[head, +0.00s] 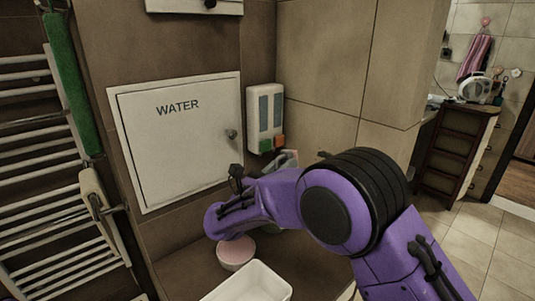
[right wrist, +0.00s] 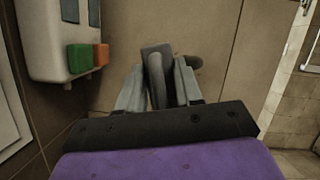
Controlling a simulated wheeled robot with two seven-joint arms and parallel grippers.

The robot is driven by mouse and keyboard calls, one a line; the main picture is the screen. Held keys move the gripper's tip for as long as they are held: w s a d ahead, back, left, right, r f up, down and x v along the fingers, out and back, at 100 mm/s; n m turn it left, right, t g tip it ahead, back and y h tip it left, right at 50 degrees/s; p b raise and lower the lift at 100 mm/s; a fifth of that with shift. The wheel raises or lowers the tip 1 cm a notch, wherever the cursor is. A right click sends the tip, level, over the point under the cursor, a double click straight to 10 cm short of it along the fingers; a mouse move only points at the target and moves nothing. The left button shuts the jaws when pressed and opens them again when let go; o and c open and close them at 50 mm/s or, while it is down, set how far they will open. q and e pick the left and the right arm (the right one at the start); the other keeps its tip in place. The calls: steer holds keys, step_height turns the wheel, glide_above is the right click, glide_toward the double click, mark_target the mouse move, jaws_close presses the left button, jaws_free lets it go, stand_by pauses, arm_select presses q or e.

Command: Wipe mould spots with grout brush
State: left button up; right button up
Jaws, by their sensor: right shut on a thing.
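My right gripper (right wrist: 159,84) is shut on a grey thing, which I take to be the grout brush (right wrist: 156,68). Its handle lies between the two fingers, and a darker block and a rounded end show beyond them. The brush is close to the tiled wall; I cannot tell whether it touches. In the head view my purple right arm hides most of the gripper; a small grey part shows above the arm, beside the dispenser. No mould spots can be made out in either view. My left gripper is not in view.
A wall dispenser (head: 265,117) with green and orange buttons hangs beside the white WATER hatch (head: 180,150). A pink-topped round tub (head: 236,254) and a white basin (head: 252,283) stand on the ledge below. A towel radiator (head: 40,165) is at left. Open floor lies at right.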

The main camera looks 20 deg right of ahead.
steer(key=shift+w+a+r, duration=0.25)
steer(key=shift+w+r, duration=0.25)
steer(key=shift+r, duration=0.25)
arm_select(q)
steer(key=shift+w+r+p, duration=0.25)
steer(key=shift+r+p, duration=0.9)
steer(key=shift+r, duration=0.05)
arm_select(e)
steer(key=d, duration=0.1)
steer(key=w+d, duration=0.1)
steer(key=d, duration=0.3)
steer(key=shift+w+d, duration=0.15)
steer(key=shift+w, duration=0.1)
arm_select(q)
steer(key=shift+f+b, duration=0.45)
steer(key=shift+b, duration=0.05)
arm_select(e)
steer(key=shift+w+d+f, duration=0.1)
steer(key=shift+w+d, duration=0.25)
steer(key=shift+d, duration=0.5)
